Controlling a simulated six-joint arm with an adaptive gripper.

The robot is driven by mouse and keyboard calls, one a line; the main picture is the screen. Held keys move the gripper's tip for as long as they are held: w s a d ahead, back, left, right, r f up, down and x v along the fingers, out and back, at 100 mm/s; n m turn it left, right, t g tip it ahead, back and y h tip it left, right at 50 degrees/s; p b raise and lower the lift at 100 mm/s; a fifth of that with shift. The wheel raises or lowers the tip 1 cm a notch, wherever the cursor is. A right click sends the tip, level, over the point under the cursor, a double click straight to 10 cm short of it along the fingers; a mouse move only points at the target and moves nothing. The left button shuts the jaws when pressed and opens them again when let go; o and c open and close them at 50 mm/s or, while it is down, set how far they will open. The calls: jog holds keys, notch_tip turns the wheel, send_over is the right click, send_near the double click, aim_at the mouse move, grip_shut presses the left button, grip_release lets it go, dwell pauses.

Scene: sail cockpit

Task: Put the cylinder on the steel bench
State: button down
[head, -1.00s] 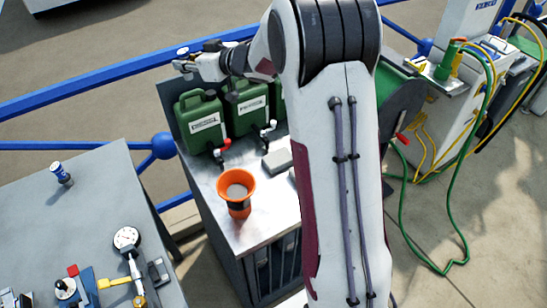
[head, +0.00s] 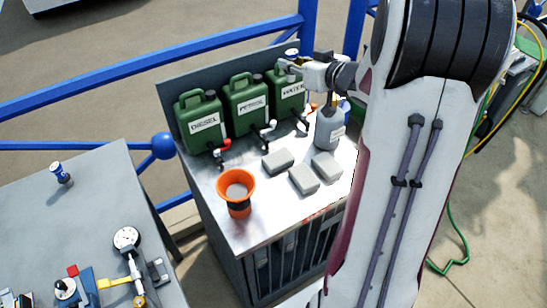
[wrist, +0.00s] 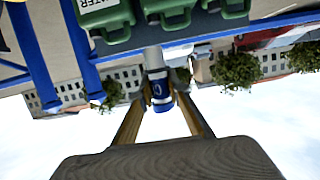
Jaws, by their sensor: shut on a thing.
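A small blue cylinder with a white end shows in the wrist view (wrist: 161,92), held between the two fingertips of my gripper (wrist: 162,102). In the head view, my gripper (head: 286,66) is at the back of the steel bench (head: 262,228), at the height of the top of the can marked WATER. The cylinder's end (head: 291,54) just shows there; the rest is hard to make out. The steel bench has a shiny top, and the cylinder is held above it, not resting on it.
Green cans (head: 246,102) line the bench's back. An orange funnel (head: 237,187), grey blocks (head: 303,178) and a grey bottle (head: 328,130) stand on it. Bare steel shows around the funnel and blocks. A similar blue-white cylinder (head: 61,173) stands on the left grey table (head: 95,195).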

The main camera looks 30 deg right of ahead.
jog(key=s+d+m+h, duration=0.1)
jog(key=s+d+h, duration=0.1)
jog(key=s+d, duration=0.3)
notch_tip(320, 180, down, 18)
jog(key=shift+s+a, duration=0.2)
jog(key=shift+a, duration=0.15)
dwell(0.4)
dwell(0.3)
send_over(307, 155)
jog(key=shift+f, duration=2.8)
jog(key=shift+f, duration=2.05)
jog(key=shift+f, duration=0.2)
